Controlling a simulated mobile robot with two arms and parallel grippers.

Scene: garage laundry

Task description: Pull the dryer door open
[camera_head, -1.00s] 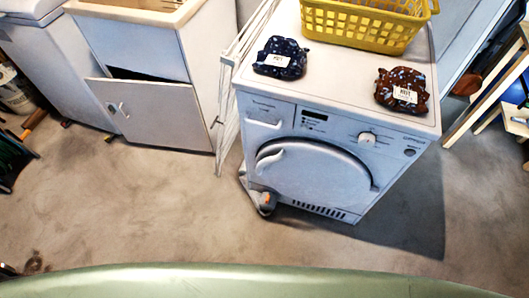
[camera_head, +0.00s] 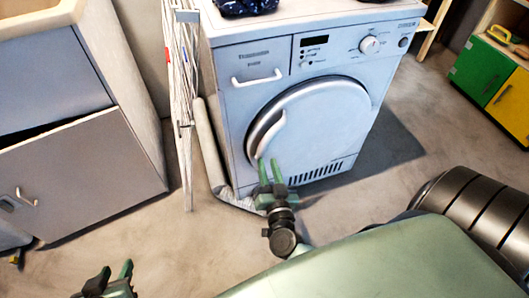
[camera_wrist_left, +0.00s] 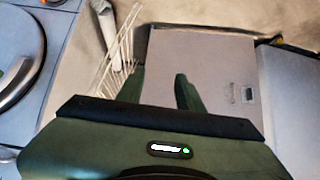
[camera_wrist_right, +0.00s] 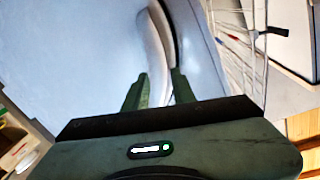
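The white dryer (camera_head: 300,45) faces me, and its round door (camera_head: 318,130) looks shut. The curved door handle (camera_head: 264,133) is on the door's left side; in the right wrist view the handle (camera_wrist_right: 152,50) lies just ahead of the fingertips, roughly between them. My right gripper (camera_head: 266,168) is open in front of the handle's lower end.
A folded drying rack (camera_head: 184,100) stands close to the dryer's left side. A cabinet with a grey door (camera_head: 75,180) is further left. A green and yellow cabinet (camera_head: 490,75) is at the far right. The floor (camera_head: 400,140) right of the dryer is clear.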

